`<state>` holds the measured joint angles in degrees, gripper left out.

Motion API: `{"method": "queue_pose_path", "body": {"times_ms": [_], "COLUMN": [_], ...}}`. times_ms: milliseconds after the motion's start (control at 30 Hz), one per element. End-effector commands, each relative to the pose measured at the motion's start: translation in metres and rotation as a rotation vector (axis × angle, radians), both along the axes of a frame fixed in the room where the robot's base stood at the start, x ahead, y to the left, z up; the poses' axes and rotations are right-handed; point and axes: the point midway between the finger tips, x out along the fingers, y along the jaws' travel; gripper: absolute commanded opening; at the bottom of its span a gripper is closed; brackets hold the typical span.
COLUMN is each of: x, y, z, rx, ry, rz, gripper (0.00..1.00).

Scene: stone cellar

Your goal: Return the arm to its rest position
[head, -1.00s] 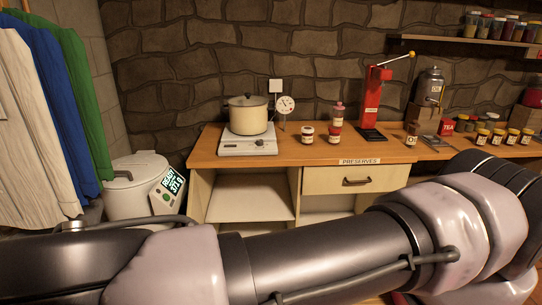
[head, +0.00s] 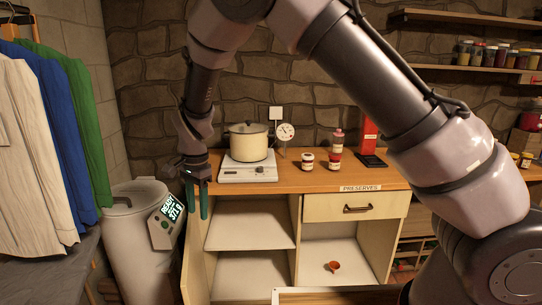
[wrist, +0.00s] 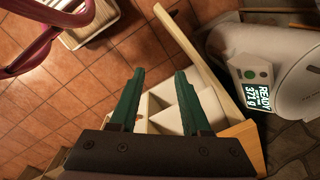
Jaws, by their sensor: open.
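My arm rises from the right of the head view, bends over at the top and comes down at the left. My gripper (head: 196,203) points down in front of the counter's left end, beside the white bin. Its two green fingers are apart with nothing between them. In the wrist view my gripper (wrist: 158,75) also shows open and empty, above the cabinet and floor.
Below are open shelves and a small orange-brown cup (head: 334,266). The white bin (head: 135,240) and hanging clothes (head: 70,130) stand left.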

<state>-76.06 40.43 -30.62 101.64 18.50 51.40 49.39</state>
Motion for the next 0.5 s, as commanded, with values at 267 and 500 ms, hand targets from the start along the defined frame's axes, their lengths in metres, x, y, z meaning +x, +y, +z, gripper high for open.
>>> {"method": "queue_pose_path", "body": {"times_ms": [267, 500], "x": [0.054, 0.053], "y": [-0.122, -0.233], "z": [0.125, 0.211], "rx": [0.190, 0.299], "ry": [-0.013, -0.135], "rz": [-0.002, 0.043], "gripper": [0.47, 0.47]}}
